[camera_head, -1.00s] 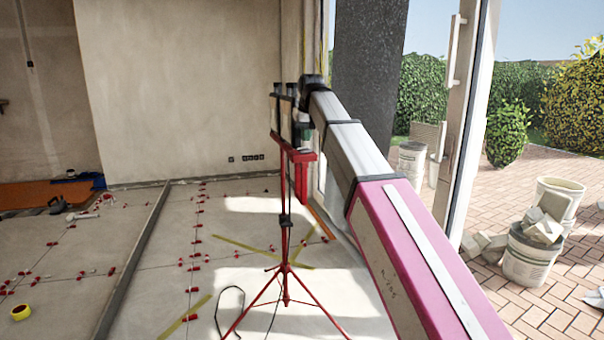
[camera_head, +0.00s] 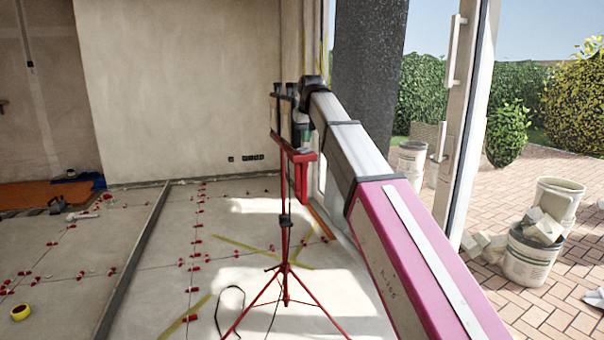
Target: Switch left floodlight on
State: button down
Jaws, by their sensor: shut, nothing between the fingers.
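A red tripod stand (camera_head: 284,228) stands on the tiled floor in the middle of the head view. At its top is a red crossbar (camera_head: 300,156) with the dark floodlight heads, seen from behind or edge-on. The left floodlight (camera_head: 275,108) is a narrow dark shape at the left of the top. My gripper (camera_head: 299,128) is at the end of my arm, close beside the floodlight heads on their right. It is shut with nothing in it. Its fingertips are small and partly hidden, so I cannot tell whether they touch a lamp. The switch cannot be made out.
Red levelling clips (camera_head: 193,256) line the tile joints. A long straightedge (camera_head: 134,258) lies on the floor to the left, with a yellow tape roll (camera_head: 20,312) beyond. A cable (camera_head: 232,292) lies by the tripod's feet. A glass door (camera_head: 459,130) and buckets (camera_head: 528,256) are at right.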

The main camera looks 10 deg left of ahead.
jog(key=shift+f, duration=0.9)
dwell(0.4)
jog(key=shift+r, duration=0.1)
jog(key=shift+r, duration=3.35)
